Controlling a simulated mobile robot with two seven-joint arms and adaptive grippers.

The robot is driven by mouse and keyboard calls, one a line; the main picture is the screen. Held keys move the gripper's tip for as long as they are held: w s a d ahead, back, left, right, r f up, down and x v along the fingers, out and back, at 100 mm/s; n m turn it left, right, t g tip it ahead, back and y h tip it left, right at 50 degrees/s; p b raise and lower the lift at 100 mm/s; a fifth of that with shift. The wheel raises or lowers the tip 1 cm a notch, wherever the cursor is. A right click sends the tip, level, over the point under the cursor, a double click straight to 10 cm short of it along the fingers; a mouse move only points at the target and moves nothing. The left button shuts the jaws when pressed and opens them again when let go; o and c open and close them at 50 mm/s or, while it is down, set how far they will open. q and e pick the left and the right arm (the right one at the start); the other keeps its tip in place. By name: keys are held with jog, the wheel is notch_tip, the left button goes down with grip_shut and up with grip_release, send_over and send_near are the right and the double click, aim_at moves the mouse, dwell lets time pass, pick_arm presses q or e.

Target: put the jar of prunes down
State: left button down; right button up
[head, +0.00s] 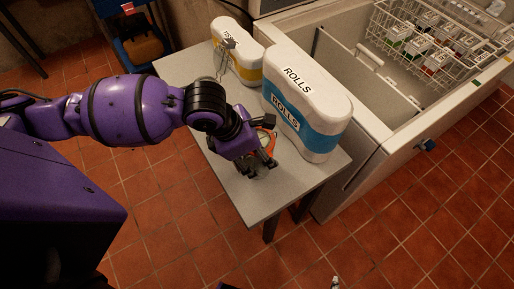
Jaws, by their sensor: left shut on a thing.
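My left gripper (262,163) reaches down over the small grey table and is shut on the jar of prunes. Of the jar (267,139), an orange-red ring and a bit of clear glass show beside the fingers. The gripper hides most of the jar, so its label and contents cannot be seen. I cannot tell whether its base touches the tabletop (239,191). My right gripper is not clearly in view.
A large white pack with a blue band marked ROLLS (318,88) stands just right of the gripper. A yellow-banded pack (246,67) and a thin wire-like item (221,62) stand behind. An open chest with a wire basket (405,62) is at right. The table's front corner is bare.

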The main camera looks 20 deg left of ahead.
pick_arm(q)
jog(key=shift+r, duration=0.1)
jog(key=shift+c, duration=2.3)
grip_release()
jog(key=p+v, duration=0.1)
jog(key=v, duration=1.1)
jog(key=shift+d, duration=0.1)
